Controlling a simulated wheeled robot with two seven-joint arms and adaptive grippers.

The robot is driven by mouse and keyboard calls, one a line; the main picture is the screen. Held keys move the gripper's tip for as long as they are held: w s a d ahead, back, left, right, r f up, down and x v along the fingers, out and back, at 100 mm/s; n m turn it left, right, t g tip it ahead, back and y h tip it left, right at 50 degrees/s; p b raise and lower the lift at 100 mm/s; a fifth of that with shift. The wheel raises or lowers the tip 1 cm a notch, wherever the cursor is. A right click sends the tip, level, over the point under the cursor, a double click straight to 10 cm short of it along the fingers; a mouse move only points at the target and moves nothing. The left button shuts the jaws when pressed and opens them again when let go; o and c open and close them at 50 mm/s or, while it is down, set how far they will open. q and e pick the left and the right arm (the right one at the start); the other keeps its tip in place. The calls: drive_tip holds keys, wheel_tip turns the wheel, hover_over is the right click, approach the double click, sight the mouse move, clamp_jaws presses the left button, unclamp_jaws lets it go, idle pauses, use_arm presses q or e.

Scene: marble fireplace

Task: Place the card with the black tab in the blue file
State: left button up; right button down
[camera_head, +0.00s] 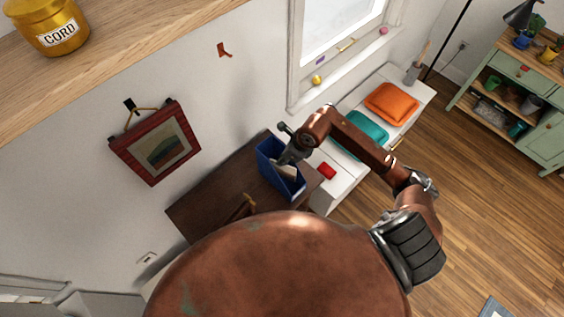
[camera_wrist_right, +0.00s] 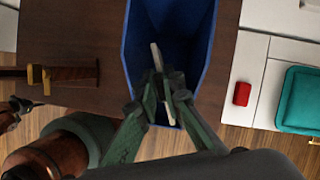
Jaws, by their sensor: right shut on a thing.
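The blue file (camera_head: 266,170) is an open-topped box on the dark brown table. It also shows in the right wrist view (camera_wrist_right: 186,24), with its opening towards the camera. My right gripper (camera_head: 285,158) reaches into the file's opening from above. In the right wrist view its fingers (camera_wrist_right: 164,88) are shut on a thin pale card (camera_wrist_right: 157,58), seen nearly edge-on between the blue walls. In the head view a pale face of the card (camera_head: 288,173) shows inside the file. I cannot see a black tab, nor whether the card touches the bottom.
The dark table (camera_head: 205,205) also bears a brown handle with gold bands (camera_wrist_right: 75,74), left of the file. A white bench to the right holds a red object (camera_head: 327,171), a teal cushion (camera_head: 366,128) and an orange cushion (camera_head: 392,103). A framed picture (camera_head: 157,143) hangs on the wall.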

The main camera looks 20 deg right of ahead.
sight(283, 169)
drive_tip(key=shift+w+a+f, duration=0.1)
drive_tip(key=shift+w+f, duration=0.1)
drive_tip(key=shift+f, duration=0.05)
wheel_tip(283, 169, down, 3)
drive_tip(key=shift+r+p, duration=0.1)
drive_tip(key=shift+p, duration=0.55)
drive_tip(key=shift+f, duration=0.2)
drive_tip(key=c, duration=2.5)
unclamp_jaws()
drive_tip(key=shift+f, duration=0.1)
drive_tip(key=o, duration=0.4)
